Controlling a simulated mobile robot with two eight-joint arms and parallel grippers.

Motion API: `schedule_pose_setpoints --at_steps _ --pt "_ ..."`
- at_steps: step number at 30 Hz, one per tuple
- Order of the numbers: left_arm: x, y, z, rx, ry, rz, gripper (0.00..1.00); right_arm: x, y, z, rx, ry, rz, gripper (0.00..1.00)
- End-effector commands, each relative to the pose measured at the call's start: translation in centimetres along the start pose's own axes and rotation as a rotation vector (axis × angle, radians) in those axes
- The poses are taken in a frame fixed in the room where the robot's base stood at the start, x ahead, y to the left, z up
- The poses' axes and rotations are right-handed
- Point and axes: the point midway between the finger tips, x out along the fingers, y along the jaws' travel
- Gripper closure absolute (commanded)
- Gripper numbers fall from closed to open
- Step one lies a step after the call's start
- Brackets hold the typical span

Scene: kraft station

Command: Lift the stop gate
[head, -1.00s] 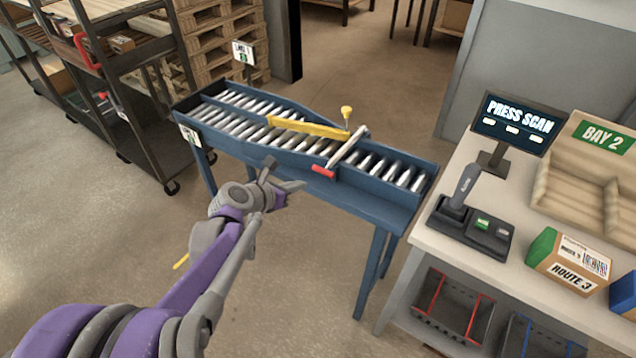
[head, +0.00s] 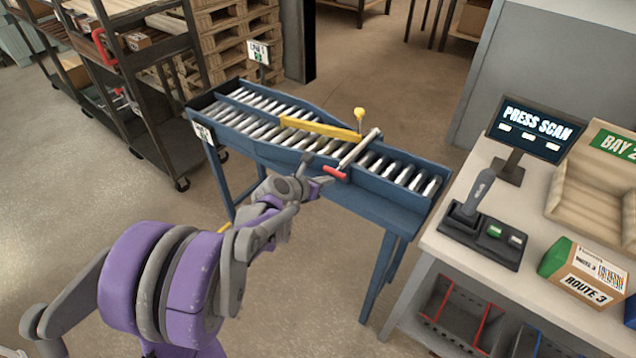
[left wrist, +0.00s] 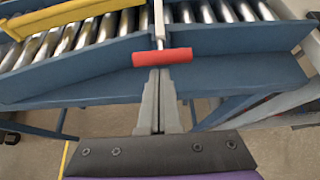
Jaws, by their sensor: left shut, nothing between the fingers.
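The stop gate is a pale bar (head: 361,148) lying across the roller conveyor, with a red handle (head: 336,173) at its near end over the blue side rail. My left gripper (head: 326,181) is at the conveyor's near side, close to the red handle. In the left wrist view, the shut, empty fingers (left wrist: 158,75) point at the red handle (left wrist: 162,57), just short of or under it; I cannot tell whether they touch. My right gripper is not in view.
A yellow diverter bar (head: 318,127) with a yellow knob (head: 359,113) lies over the rollers left of the gate. A scan counter (head: 480,230) with a screen (head: 533,131) and boxes stands at the right. A dark shelf cart (head: 150,110) stands at the left.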

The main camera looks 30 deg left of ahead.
Motion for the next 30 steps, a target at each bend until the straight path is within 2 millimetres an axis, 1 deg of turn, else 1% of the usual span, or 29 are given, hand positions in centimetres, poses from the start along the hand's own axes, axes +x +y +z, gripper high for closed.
schedule_pose_setpoints --at_steps 1,5,17,26,30 --pt "0.5 0.0 0.0 0.001 0.0 0.0 1.0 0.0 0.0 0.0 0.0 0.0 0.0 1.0" --pt "0.9 0.0 0.0 0.001 0.0 0.001 1.0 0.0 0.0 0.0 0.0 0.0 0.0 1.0" --pt "0.8 0.0 0.2 0.001 0.006 0.0 1.0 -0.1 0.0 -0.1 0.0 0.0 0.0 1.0" --pt "-0.1 0.0 1.7 0.002 0.067 0.0 1.0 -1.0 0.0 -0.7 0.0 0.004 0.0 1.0" --pt "-0.7 0.0 2.9 0.0 0.11 0.001 1.0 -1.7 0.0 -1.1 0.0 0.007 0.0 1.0"
